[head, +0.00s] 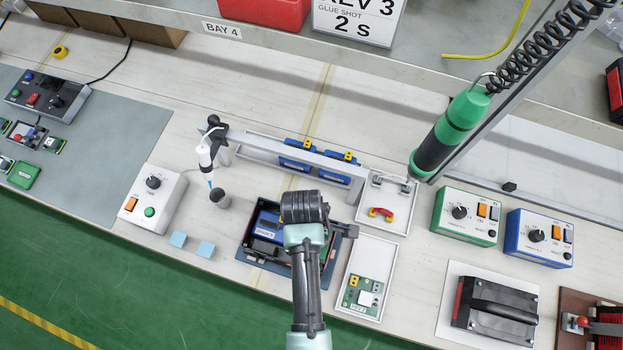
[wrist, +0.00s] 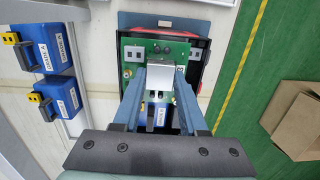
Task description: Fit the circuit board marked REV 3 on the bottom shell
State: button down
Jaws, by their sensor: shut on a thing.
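My gripper (wrist: 164,76) is shut on a silver block of a green circuit board (wrist: 170,50) in the wrist view. The fingers hide much of the board, and its marking is mostly covered. The board is over the black bottom shell (wrist: 205,55), with a blue block (wrist: 157,116) below it between the fingers. I cannot tell whether the board touches the shell.
A second green board (head: 363,294) lies in a white tray (head: 372,250) to the right. Blue blocks (head: 298,155) stand behind the shell. A glue dispenser (head: 207,150) is at the left. A green hanging screwdriver (head: 450,130) is at the right.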

jog(key=shift+f, duration=0.15)
jog(key=shift+f+b, duration=0.75)
jog(key=shift+f, duration=0.25)
jog(key=shift+f+b, duration=0.35)
jog(key=shift+f, duration=0.25)
dwell(0.6)
grip_release()
dwell(0.3)
jog(key=shift+w, duration=0.1)
jog(key=shift+r, duration=0.1)
jog(key=shift+r+p, duration=0.4)
jog(key=shift+p, duration=0.1)
notch_tip(320, 180, up, 7)
jog(key=p, duration=0.8)
jog(key=shift+r, duration=0.2)
